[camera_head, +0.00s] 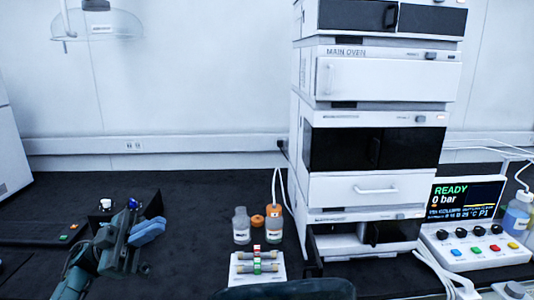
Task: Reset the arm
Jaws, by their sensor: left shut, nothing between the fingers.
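My left arm comes in from the lower left, and its gripper (148,232) is over the dark bench at the left. Its blue fingers are shut with nothing between them. It is apart from the bottles and the white rack to its right. My right gripper does not show in this view.
A white rack (241,278) with small columns sits front centre. Behind it stand a clear bottle (241,227) and an orange-capped bottle (274,228) with tubing. The tall instrument stack (380,80) fills the centre right. A control box (477,251) reads READY, 0 bar. Dark bench behind my gripper is mostly clear.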

